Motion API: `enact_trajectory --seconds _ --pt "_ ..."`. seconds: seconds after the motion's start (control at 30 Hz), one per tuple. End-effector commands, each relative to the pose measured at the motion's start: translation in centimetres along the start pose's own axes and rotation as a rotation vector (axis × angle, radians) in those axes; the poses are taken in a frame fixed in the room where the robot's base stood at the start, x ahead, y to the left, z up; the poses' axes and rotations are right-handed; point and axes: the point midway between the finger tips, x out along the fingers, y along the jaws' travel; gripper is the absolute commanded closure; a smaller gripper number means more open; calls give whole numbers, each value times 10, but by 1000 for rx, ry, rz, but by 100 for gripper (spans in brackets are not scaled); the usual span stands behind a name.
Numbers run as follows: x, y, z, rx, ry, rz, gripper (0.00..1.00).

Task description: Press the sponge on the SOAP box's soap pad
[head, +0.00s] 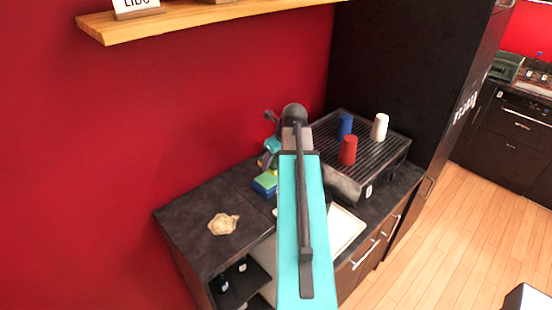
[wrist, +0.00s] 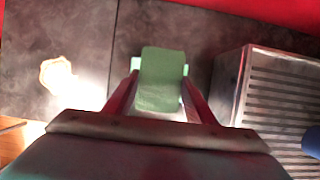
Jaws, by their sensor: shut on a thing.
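My gripper (wrist: 161,84) is shut on a green sponge (wrist: 162,68), seen between its two reddish fingers in the wrist view. A paler green surface (wrist: 136,64) shows at both sides behind the sponge; whether it is the soap box's pad I cannot tell. In the head view a small blue box with a greenish top (head: 265,184) stands on the dark counter, left of my teal arm. No lettering on it is readable. Small yellow and teal parts show just above it, near my wrist. My arm hides part of this area, and contact between sponge and pad cannot be judged.
A beige flat object (head: 223,224) lies on the counter (head: 185,217) at left. A wooden shelf (head: 190,20) juts from the red wall above.

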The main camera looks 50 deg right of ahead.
Motion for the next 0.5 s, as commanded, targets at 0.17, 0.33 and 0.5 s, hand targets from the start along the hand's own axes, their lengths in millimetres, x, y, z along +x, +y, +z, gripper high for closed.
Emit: enact_trajectory --seconds 0.17,0.33,0.5 --pt "16 1 -7 -1 0 0 68" --pt "28 1 -11 -1 -1 0 68" --pt "36 1 -14 -2 0 0 68"
